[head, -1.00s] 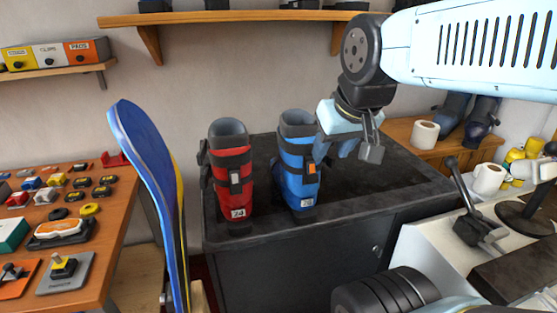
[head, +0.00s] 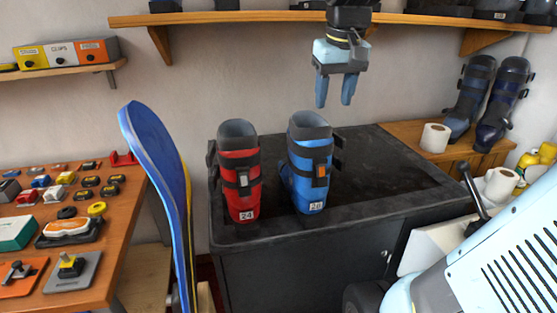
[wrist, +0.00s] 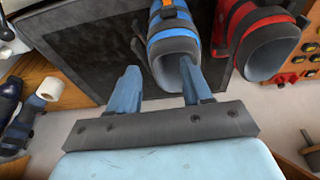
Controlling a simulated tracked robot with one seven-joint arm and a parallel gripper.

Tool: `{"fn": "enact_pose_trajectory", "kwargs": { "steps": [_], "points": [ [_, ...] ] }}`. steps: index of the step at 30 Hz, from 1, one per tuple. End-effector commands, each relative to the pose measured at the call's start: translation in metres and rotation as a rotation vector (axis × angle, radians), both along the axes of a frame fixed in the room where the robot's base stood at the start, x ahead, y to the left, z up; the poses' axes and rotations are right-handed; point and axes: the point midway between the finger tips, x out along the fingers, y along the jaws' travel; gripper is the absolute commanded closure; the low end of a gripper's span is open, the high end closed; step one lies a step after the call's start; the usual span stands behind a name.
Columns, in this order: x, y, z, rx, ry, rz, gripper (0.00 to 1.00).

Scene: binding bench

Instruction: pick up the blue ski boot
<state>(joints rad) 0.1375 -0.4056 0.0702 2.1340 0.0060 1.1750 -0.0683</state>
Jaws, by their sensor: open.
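The blue ski boot (head: 311,165) stands upright on the dark bench (head: 385,212), with black straps, an orange buckle and a white number label at its heel. My gripper (head: 334,104) is open and empty, pointing down, above and slightly right of the boot's top in the head view. In the wrist view, the blue boot (wrist: 174,50) has its open cuff close to the fingertips, partly between them in the picture. My gripper (wrist: 160,78) shows both fingers apart there. I cannot tell whether a finger touches the cuff.
A red ski boot (head: 239,172) stands just left of the blue one; it also shows in the wrist view (wrist: 262,40). A wall shelf (head: 270,19) runs behind my gripper. A blue ski (head: 155,160) stands at left. The bench's right part is clear.

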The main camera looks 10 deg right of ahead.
Motion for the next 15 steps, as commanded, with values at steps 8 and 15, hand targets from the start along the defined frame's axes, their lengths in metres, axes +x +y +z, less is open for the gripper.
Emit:
{"fn": "enact_pose_trajectory", "kwargs": {
  "steps": [8, 15],
  "points": [
    [0.072, -0.020, 0.022, 0.018, 0.155, -0.001, 0.51],
    [0.103, -0.033, 0.027, 0.036, 0.225, 0.003, 0.51]
  ]
}}
